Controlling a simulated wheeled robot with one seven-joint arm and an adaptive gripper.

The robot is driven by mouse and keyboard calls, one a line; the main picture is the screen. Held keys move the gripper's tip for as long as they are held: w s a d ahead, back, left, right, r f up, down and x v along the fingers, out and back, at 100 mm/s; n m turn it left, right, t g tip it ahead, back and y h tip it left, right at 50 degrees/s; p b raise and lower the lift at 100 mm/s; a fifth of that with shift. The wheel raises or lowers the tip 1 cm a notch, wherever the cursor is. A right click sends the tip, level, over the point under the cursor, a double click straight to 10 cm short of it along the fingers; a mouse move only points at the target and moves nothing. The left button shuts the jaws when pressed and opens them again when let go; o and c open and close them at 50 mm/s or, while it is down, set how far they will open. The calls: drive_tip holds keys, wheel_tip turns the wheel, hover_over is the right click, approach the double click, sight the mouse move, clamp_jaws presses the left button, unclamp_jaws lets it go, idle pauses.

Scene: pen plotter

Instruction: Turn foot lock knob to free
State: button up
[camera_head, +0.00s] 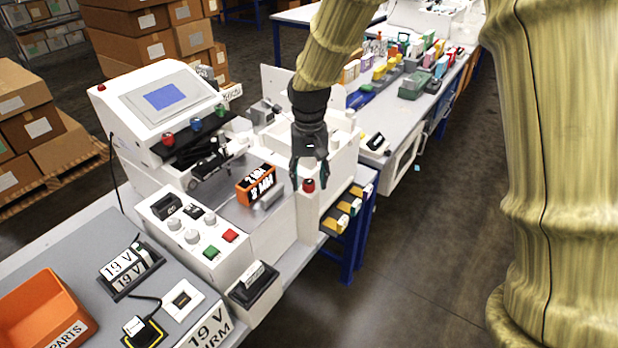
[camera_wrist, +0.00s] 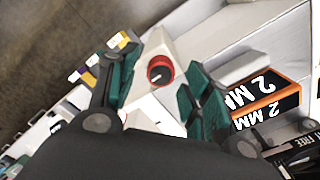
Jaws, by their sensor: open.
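A red knob (camera_head: 308,185) sits at the right front corner of the white plotter (camera_head: 340,165), on its top. My gripper (camera_head: 309,173) is open and points down just over the knob. In the wrist view its teal fingers (camera_wrist: 157,86) stand on either side of the knob, apart from it. Whether the fingertips reach down around the knob is unclear.
An orange and black 2 MM block (camera_head: 256,184) lies close beside my gripper; it also shows in the wrist view (camera_wrist: 265,103). A control box (camera_head: 195,225) with grey knobs and green and red buttons stands at front left. Yellow-tagged drawers (camera_head: 342,218) jut out below right.

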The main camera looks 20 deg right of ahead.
drive_tip(key=shift+f, duration=0.7)
drive_tip(key=c, duration=1)
drive_tip(key=shift+c, duration=0.2)
